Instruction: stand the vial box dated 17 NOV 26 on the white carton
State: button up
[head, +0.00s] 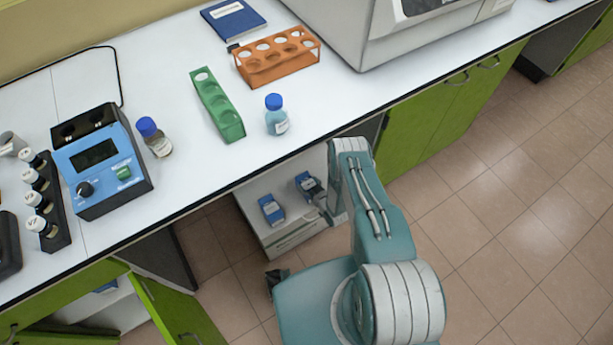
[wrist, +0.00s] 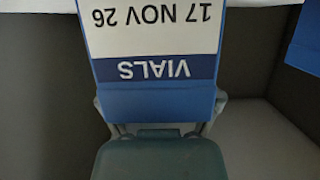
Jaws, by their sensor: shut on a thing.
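The vial box dated 17 NOV 26 (wrist: 157,75) fills the middle of the wrist view, blue with a white label that reads upside down. My gripper (wrist: 160,108) is shut on it, with a finger along each side. In the head view, a blue box with a white label (head: 308,185) is at the end of my arm under the bench, and my gripper there is largely hidden. A second blue box (head: 271,209) stands to its left on a white body (head: 250,208) under the bench. I cannot tell whether this is the white carton.
A blue edge (wrist: 302,42) shows at the wrist view's upper right. The white bench (head: 190,180) overhangs the space my arm reaches into. On it stand a blue-capped bottle (head: 277,120), a green rack (head: 217,105) and an orange rack (head: 278,62). An open green door (head: 175,312) is at lower left.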

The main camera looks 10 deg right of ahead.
jog(key=shift+f, duration=0.15)
jog(key=o, duration=1.1)
jog(key=v, duration=1.2)
jog(key=shift+d, duration=0.1)
